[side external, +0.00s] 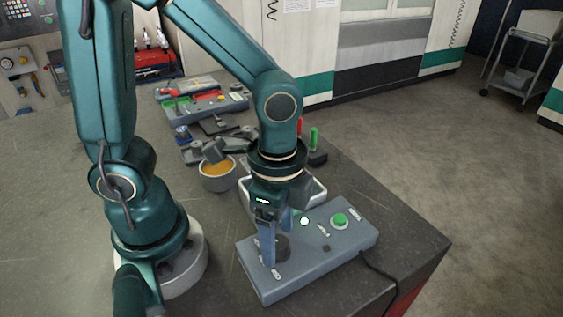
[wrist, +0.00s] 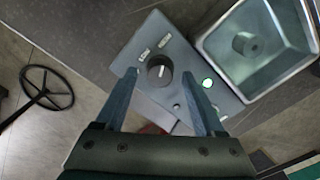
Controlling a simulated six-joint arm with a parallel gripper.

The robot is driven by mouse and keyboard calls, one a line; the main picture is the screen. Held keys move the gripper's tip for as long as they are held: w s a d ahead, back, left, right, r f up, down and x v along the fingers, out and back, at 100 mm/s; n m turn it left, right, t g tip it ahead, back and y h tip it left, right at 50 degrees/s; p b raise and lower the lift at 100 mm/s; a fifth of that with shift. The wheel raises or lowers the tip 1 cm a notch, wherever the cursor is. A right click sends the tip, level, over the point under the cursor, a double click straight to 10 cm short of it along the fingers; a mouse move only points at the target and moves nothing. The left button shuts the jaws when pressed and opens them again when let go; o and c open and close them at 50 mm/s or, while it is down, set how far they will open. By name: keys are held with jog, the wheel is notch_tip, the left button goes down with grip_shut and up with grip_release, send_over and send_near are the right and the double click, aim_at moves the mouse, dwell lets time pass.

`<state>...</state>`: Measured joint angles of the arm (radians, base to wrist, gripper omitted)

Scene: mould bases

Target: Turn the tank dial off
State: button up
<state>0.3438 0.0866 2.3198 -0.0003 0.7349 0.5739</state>
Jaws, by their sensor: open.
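The tank dial is a dark round knob (wrist: 159,70) on the top of a grey-blue control box (side external: 315,266). It has a pale pointer mark, and small white labels lie beside it in the wrist view. In the side view the dial (side external: 283,247) is partly hidden by my gripper. My gripper (wrist: 160,74) is open, pointing down, with one finger on each side of the dial. I cannot tell whether either finger touches it. A round lamp (wrist: 208,83) on the box glows pale green.
A green button (side external: 340,220) sits on the box's right part, and a black cable (side external: 378,268) leaves its right end. A metal tray (wrist: 222,50) holding a grey cylinder stands beside the box. A pot (side external: 218,180) with orange contents and several tools stand behind.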

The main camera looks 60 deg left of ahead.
jog(key=shift+f, duration=0.25)
grip_shut()
